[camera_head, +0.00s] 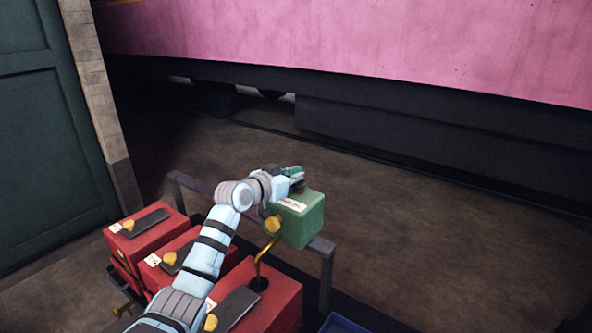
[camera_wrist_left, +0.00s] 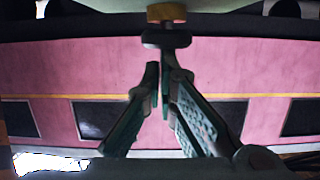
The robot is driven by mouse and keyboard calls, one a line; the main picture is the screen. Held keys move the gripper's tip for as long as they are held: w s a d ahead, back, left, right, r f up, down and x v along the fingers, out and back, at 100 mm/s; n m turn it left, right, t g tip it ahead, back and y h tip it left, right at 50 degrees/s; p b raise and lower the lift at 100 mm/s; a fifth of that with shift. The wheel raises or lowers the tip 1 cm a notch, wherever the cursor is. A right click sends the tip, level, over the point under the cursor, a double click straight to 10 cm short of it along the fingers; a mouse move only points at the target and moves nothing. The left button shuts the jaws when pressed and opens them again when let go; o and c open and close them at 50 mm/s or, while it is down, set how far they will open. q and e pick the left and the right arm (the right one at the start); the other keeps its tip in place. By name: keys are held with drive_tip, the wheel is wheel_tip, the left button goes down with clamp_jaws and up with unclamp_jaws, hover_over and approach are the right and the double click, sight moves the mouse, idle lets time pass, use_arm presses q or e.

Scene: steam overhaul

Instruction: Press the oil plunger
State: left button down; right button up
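The green oil box (camera_head: 302,222) stands by a dark rail, with a white label on top and a brass knob on its side. Its plunger has a dark round cap (camera_wrist_left: 166,38) and a brass collar in the left wrist view, where the scene looks upside down. A dark cap shows less clearly in the head view (camera_head: 298,187). My left gripper (camera_head: 293,173) is over the box, beside the cap. In the left wrist view its fingertips (camera_wrist_left: 160,72) are together with almost no gap, empty, close to the cap. Contact is unclear. My right gripper is out of view.
Several red boxes (camera_head: 155,238) with dark lids and brass knobs stand at the lower left, under my left arm. A curved brass pipe (camera_head: 262,258) rises from the nearest one. A blue tray edge (camera_head: 342,324) shows below. Open floor (camera_head: 440,230) lies to the right.

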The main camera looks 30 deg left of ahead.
use_arm(q)
drive_tip(key=shift+f, duration=0.1)
wheel_tip(320, 180, up, 5)
drive_tip(key=p, duration=0.5)
drive_tip(key=b+v, duration=0.1)
drive_tip(key=v, duration=0.8)
drive_tip(key=shift+s+f, duration=0.25)
drive_tip(key=shift+s, duration=0.25)
drive_tip(key=shift+f, duration=0.1)
